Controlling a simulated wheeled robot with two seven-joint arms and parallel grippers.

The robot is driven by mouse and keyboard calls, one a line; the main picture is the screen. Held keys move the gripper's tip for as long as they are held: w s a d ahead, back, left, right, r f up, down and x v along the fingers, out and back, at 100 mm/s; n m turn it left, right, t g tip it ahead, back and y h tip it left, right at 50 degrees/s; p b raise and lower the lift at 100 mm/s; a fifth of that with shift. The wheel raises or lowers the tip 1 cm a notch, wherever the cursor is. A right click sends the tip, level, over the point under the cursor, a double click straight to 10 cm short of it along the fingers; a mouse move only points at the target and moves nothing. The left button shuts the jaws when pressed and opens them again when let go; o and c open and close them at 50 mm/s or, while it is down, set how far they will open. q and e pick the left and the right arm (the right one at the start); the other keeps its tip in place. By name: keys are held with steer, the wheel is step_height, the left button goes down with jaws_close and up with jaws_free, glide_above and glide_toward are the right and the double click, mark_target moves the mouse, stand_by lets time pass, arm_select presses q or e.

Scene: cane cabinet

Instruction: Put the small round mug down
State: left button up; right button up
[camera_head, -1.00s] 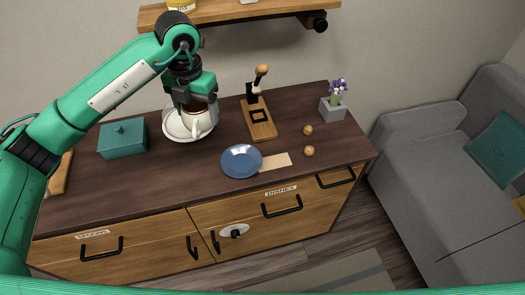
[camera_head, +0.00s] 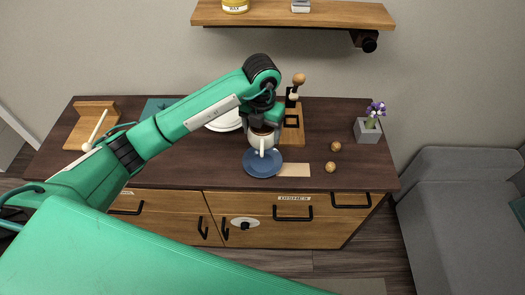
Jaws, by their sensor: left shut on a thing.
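The small round mug (camera_head: 262,142) is white with brown contents showing at its top, and its handle faces the front. My left gripper (camera_head: 263,125) is shut on it from above. The mug appears over the back part of the blue saucer (camera_head: 262,170) on the cabinet top; whether it touches the saucer I cannot tell. My right gripper is not in view.
A white plate (camera_head: 222,124) lies behind my left arm. A wooden stand (camera_head: 291,137) is right behind the mug. A pale card (camera_head: 294,170), two small brown balls (camera_head: 331,167) and a grey flower pot (camera_head: 367,131) are to the right on the dark cabinet top (camera_head: 205,165).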

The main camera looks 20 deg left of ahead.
arm_select(q)
step_height(320, 180, down, 7)
steer(key=shift+r+p, duration=0.2)
steer(key=shift+p, duration=0.5)
step_height(320, 180, down, 4)
steer(key=shift+f+p, duration=0.15)
steer(key=shift+p, duration=0.45)
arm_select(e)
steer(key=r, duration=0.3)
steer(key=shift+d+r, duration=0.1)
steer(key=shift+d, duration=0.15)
arm_select(q)
steer(key=shift+f, duration=0.2)
steer(key=o, duration=1.3)
steer(key=shift+c, duration=0.2)
